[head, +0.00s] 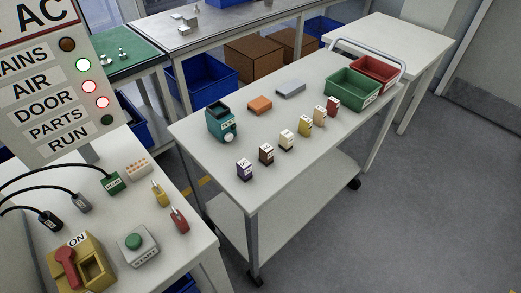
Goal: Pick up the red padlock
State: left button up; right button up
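The red padlock (180,221) lies near the right edge of the white table (200,243) at the lower left of the head view. Its shackle points up and left. A yellow padlock (160,195) lies just behind it. Neither of my grippers shows in the head view.
Near the padlocks are a green START button box (138,244), a yellow switch box with red handle (86,265), a beige block (138,168) and cabled connectors (114,183). A sign panel stands behind. A white cart (300,88) with small blocks and bins stands to the right, across a gap.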

aim_at(180, 221)
jog(key=u, duration=0.95)
